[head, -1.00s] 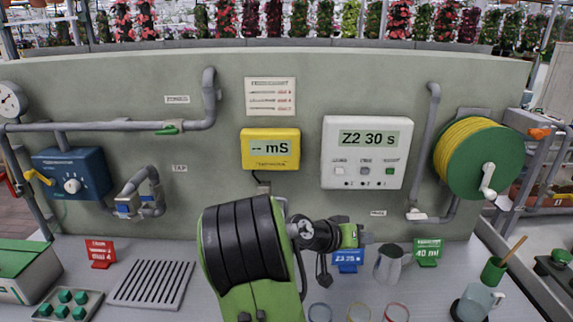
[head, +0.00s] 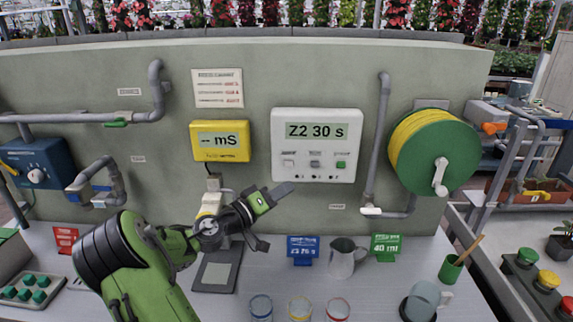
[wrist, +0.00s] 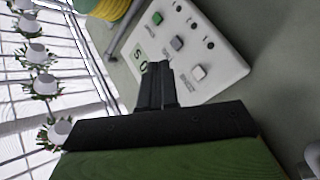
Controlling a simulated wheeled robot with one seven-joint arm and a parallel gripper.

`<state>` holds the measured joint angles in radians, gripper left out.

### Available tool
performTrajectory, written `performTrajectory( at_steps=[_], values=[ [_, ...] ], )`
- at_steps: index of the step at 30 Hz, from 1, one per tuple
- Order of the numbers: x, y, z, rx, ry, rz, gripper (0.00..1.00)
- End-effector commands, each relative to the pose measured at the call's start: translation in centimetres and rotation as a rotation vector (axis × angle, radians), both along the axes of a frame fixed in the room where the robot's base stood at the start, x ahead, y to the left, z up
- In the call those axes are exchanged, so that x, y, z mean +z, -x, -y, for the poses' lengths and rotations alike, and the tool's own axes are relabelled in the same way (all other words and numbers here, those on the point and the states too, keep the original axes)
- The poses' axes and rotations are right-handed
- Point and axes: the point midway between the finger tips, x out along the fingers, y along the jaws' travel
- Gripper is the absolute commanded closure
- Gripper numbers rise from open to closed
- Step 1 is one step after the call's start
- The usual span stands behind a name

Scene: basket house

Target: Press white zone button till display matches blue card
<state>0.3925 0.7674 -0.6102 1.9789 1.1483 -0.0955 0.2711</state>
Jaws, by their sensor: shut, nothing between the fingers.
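The white control box (head: 315,177) on the wall has a display (head: 317,131) reading "Z2 30 s". Below it sit a white button (head: 289,162) at the left, a grey one in the middle and a green one at the right. The white button also shows in the wrist view (wrist: 198,72). The blue card (head: 302,249) on the counter appears to read "Z3 25 s". My gripper (head: 288,188) is shut and empty, its tip just below the box's lower left in the picture. In the wrist view the fingers (wrist: 155,80) cover part of the display; the gap to the box is unclear.
A yellow meter (head: 220,142) hangs left of the box, and a grey pipe (head: 378,140) and green hose reel (head: 437,150) are at its right. A metal jug (head: 345,260), a green card (head: 385,246) and several coloured-rim cups stand on the counter below.

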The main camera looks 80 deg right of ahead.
Motion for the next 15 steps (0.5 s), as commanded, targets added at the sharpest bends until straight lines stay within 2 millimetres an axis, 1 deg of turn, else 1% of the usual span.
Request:
performTrajectory(
  at_steps=[8,15],
  values=[
    [0.4,-0.8,3.8,-0.001,0.0,0.0,1.0],
    [0.2,-1.5,7.0,-0.001,0.001,0.001,1.0]
  ],
)
